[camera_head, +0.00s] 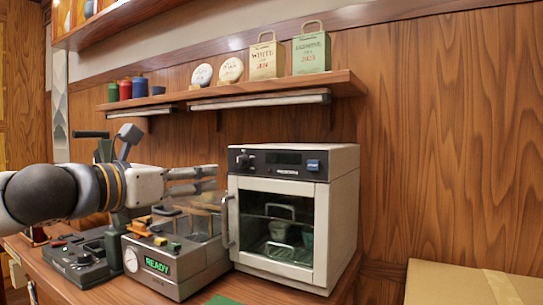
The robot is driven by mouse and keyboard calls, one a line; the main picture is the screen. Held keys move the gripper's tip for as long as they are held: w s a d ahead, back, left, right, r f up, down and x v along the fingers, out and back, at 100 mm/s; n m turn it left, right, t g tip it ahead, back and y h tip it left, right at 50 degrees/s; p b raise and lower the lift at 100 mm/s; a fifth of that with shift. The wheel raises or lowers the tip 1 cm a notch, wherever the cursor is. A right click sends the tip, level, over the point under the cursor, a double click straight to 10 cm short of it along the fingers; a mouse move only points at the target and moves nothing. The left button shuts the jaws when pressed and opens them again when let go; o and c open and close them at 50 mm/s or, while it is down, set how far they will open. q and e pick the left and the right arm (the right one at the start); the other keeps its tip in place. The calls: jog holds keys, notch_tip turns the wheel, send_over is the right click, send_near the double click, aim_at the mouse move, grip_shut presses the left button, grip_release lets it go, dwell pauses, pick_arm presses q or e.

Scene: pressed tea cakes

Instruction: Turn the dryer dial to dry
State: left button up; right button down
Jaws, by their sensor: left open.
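The dryer (345,215) is a white box on the wooden counter with a glass door. Its black top panel (275,162) holds a dark dial (245,162) at the left, a small display and a blue button (313,165) at the right. The dial's setting is too small to read. My left gripper (212,178) comes in from the left and is open, its fingers pointing right. Its fingertips are just left of the dryer, slightly below the dial in the picture, and appear apart from it. My right gripper is out of view.
A grey press machine (178,272) with a green READY display stands under my left arm. A dark device (85,262) is farther left. A shelf (240,92) above holds tins, round cakes and bags. A cardboard box (450,285) is at lower right.

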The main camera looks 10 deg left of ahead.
aim_at(238, 161)
pick_arm(q)
jog(key=shift+n+t, duration=0.3)
jog(key=x, duration=0.4)
jog(key=r+x, duration=0.1)
jog(key=x, duration=0.7)
jog(key=shift+w+a+r, duration=0.1)
jog(key=shift+w+r, duration=0.1)
jog(key=shift+r, duration=0.05)
grip_shut()
